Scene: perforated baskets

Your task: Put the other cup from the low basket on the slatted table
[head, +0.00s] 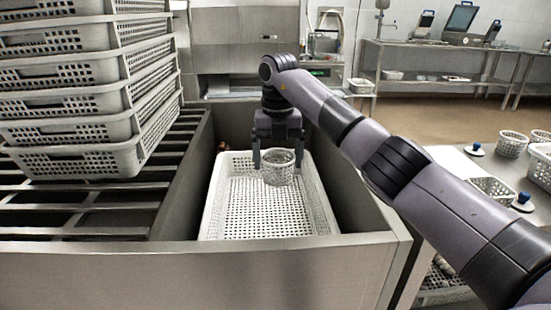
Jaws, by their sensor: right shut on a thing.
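A light perforated cup (280,172) is between the fingers of my right gripper (278,160), which is shut on it. The cup is upright over the back part of the low white basket (216,205). I cannot tell whether it touches the basket's floor. The rest of the basket floor looks empty. The slatted table (80,222) is to the left of the basket, with dark gaps between its metal slats. My left gripper is not in view.
A tall stack of white perforated baskets (75,100) stands on the slatted table. Metal walls (200,275) enclose the low basket. On the right, a steel table (455,160) holds another perforated cup (512,144), baskets and blue-knobbed items. Bare slats show in front of the stack.

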